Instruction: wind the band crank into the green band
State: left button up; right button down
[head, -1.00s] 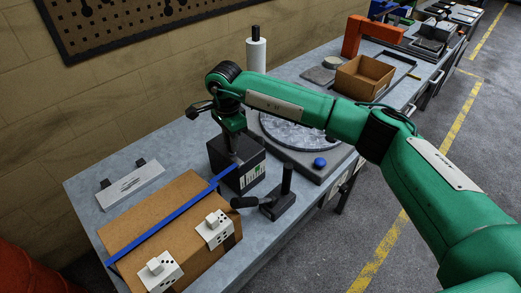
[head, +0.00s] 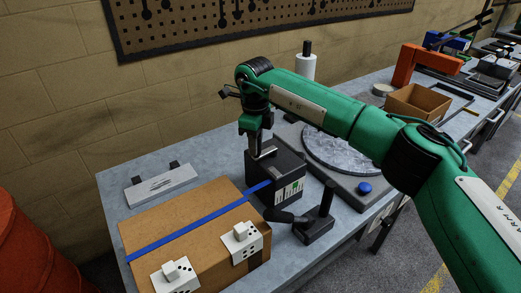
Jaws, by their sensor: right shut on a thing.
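A black tensioner box (head: 275,173) stands on the bench behind the carton. Its front face carries a white gauge (head: 290,191) with dark and green marks; the pointer is too small to read. A blue band (head: 205,221) runs from the box across the top of the brown carton (head: 180,212). My right gripper (head: 262,152) points down over the top of the box, shut on what appears to be the band crank, mostly hidden by the fingers. How far the crank is turned cannot be told. My left gripper is not in view.
A round turntable (head: 342,150) with a blue button (head: 364,188) lies behind my right arm. White dice-like blocks (head: 241,240) sit at the carton's front edge. A grey plate (head: 160,185) lies left.

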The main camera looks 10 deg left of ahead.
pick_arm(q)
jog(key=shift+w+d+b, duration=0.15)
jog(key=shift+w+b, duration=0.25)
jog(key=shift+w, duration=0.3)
pick_arm(e)
jog(key=shift+w+a+r+m, duration=0.1)
jog(key=shift+w+a+m, duration=0.25)
jog(key=shift+m, duration=0.45)
jog(key=shift+w+a+m, duration=0.15)
jog(key=shift+w+m, duration=0.3)
jog(key=shift+m, duration=0.35)
jog(key=c, duration=1.2)
grip_release()
jog(key=shift+o, duration=0.2)
jog(key=shift+r, duration=0.3)
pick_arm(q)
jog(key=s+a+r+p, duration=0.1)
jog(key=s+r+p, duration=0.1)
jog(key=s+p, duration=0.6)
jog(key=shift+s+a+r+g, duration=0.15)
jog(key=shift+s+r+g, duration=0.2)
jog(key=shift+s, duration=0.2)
pick_arm(e)
notch_tip(320, 180, up, 13)
